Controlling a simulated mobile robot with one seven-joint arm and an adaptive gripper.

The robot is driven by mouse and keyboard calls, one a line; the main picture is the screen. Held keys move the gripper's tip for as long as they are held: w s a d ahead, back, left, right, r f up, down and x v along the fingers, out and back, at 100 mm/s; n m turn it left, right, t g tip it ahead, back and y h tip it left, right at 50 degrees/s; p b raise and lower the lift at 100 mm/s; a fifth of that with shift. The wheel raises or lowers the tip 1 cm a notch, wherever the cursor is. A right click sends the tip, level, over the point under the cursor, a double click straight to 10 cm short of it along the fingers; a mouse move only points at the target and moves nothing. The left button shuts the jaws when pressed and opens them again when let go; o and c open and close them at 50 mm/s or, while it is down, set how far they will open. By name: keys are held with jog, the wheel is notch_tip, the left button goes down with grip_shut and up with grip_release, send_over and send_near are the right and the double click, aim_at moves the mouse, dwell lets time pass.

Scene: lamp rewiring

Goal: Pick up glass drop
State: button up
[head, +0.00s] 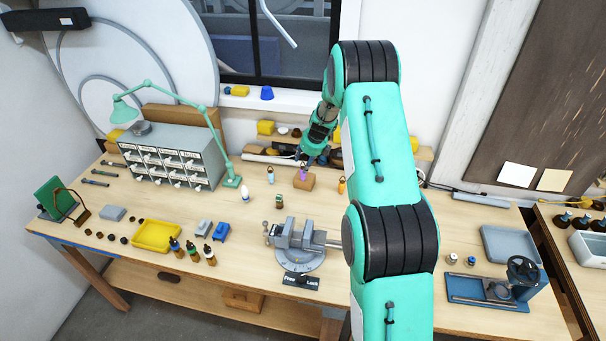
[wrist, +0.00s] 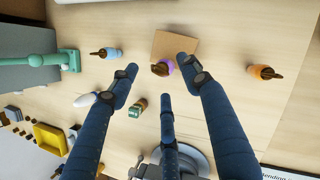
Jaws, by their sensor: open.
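Several small glass drops with brown tops stand on the workbench. A purple drop (head: 303,173) stands on a wooden block (head: 300,184); it also shows in the wrist view (wrist: 164,68). A blue drop (head: 270,174) is to its left and an orange drop (head: 342,186) to its right. In the wrist view the blue drop (wrist: 111,53) and orange drop (wrist: 264,72) lie outside the fingers. My gripper (head: 313,156) is open and empty above the block. In the wrist view its spread fingertips (wrist: 158,78) frame the purple drop, without visible contact.
A white bulb (head: 245,195) and a small green-topped item (head: 279,201) stand left of the block. A vise (head: 297,240) is in front. A drawer cabinet (head: 172,155) and green lamp (head: 205,130) stand at left. A low shelf (head: 400,153) runs behind.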

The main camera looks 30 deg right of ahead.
aim_at(303, 167)
jog(key=shift+p+x, duration=0.35)
jog(key=shift+x, duration=2.25)
jog(key=shift+s, duration=0.1)
grip_shut()
jog(key=shift+r, duration=0.15)
jog(key=shift+r, duration=0.55)
notch_tip(303, 167, up, 2)
jog(key=shift+r, duration=0.1)
jog(key=s+a+r+b, duration=0.1)
jog(key=s+a, duration=0.5)
jog(key=s, duration=0.8)
jog(key=shift+s+a+r+b, duration=0.2)
jog(key=shift+s+b, duration=0.15)
jog(key=shift+b, duration=0.45)
